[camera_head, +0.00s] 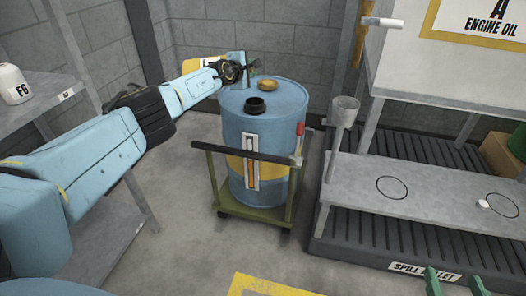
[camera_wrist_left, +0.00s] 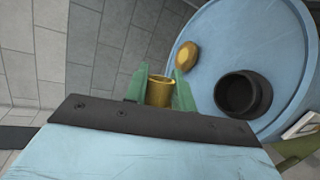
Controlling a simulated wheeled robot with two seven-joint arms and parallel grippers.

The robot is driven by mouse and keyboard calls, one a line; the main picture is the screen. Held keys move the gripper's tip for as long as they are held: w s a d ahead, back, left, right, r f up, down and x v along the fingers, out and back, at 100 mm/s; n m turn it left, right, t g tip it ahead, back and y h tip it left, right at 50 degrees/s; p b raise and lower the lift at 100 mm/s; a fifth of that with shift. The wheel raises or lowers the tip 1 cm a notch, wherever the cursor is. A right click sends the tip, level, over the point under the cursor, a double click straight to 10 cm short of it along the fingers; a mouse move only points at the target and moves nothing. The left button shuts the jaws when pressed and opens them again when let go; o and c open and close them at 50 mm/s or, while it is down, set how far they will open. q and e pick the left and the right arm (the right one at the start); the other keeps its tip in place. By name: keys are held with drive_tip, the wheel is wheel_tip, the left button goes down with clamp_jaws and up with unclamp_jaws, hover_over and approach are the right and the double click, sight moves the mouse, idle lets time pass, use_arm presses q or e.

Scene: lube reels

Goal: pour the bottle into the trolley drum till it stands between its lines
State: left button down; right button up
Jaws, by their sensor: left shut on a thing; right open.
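The blue trolley drum (camera_head: 262,125) stands upright on a green trolley (camera_head: 250,212). Its top has a dark round opening (camera_head: 256,105) and a brass-coloured cap (camera_head: 267,84); both also show in the left wrist view. A sight gauge (camera_head: 251,172) on its front shows amber in the lower part; its lines are too small to read. My left gripper (camera_head: 246,68), beside the drum's far-left rim, is shut on a brass-coloured cylindrical thing (camera_wrist_left: 159,91), apart from the opening. Whether this belongs to a bottle cannot be told. My right gripper (camera_head: 441,280) is open and empty at lower right.
A white bottle marked FG (camera_head: 14,84) stands on the left shelf (camera_head: 45,92). At right, a grey bench (camera_head: 430,205) has ring marks and a small white disc (camera_head: 483,204). A trolley handle (camera_head: 255,152) crosses before the drum.

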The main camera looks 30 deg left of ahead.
use_arm(q)
wheel_tip(320, 180, up, 13)
drive_tip(key=n+t+h+p, duration=0.1)
drive_tip(key=n+h+p, duration=0.1)
drive_tip(key=n, duration=0.3)
drive_tip(key=shift+a+f+p, duration=0.15)
drive_tip(key=shift+a+p, duration=0.15)
drive_tip(key=shift+p, duration=0.1)
wheel_tip(320, 180, up, 4)
drive_tip(key=p, duration=0.3)
